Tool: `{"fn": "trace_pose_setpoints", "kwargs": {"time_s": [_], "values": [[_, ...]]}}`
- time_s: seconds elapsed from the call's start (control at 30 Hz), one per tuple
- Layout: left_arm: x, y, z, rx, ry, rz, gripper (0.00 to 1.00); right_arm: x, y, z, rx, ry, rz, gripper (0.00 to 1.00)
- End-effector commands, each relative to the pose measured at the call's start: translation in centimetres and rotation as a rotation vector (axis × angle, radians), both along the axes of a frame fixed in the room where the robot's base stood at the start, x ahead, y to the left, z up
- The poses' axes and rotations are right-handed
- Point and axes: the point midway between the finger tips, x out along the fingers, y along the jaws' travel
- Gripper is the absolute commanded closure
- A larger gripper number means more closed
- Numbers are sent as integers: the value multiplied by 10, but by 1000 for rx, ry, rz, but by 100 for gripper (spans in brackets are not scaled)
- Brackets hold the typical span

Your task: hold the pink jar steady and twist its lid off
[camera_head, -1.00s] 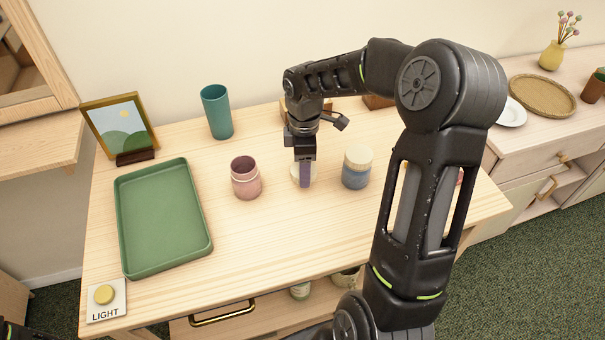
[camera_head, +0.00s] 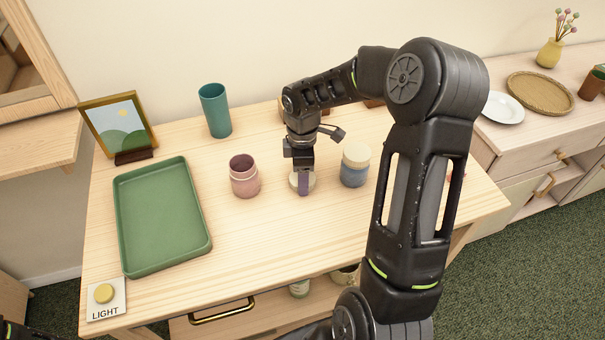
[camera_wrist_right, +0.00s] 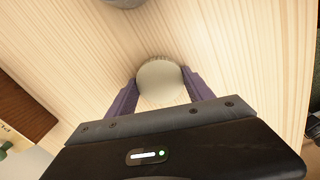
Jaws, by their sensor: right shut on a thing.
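The pink jar (camera_head: 244,178) stands upright on the table, left of my right gripper, with its mouth open and no lid on it. My right gripper (camera_head: 303,184) points down beside the jar, apart from it. It is shut on a round cream lid (camera_head: 294,182), at or just above the tabletop; I cannot tell if it touches. In the right wrist view the lid (camera_wrist_right: 160,84) sits between the two purple fingers. My left gripper is not in view.
A blue jar with a cream lid (camera_head: 355,168) stands close right of my right gripper. A green tray (camera_head: 122,225), teal cup (camera_head: 216,112), picture frame (camera_head: 86,112) and light button (camera_head: 104,293) are on the left side. The table's front middle is clear.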

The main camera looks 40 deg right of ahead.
Motion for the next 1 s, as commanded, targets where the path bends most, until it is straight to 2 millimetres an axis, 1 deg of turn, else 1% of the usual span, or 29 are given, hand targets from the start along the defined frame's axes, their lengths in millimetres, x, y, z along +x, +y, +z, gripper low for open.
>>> {"fn": "trace_pose_setpoints", "kwargs": {"time_s": [0.03, 0.27, 0.5, 0.6, 0.67, 0.77, 0.87, 1.0], "values": [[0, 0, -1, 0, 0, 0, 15, 0, 0, -1, 0, 0, 0, 37], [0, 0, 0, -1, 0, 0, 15, 0, 0, -1, 1, 1, 0, 19], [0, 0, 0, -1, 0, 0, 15, 0, 0, 0, 0, 0, 0, 18], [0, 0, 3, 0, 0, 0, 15, 0, 0, 4, 0, 0, 0, 18], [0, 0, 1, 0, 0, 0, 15, 0, 0, 6, -1, -2, 0, 18], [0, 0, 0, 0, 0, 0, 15, 1, 0, 17, -1, -3, -1, 18], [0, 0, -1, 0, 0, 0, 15, 1, 0, 34, -1, -4, 1, 18], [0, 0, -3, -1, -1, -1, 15, 1, 0, 64, -2, -6, 0, 18]]}}
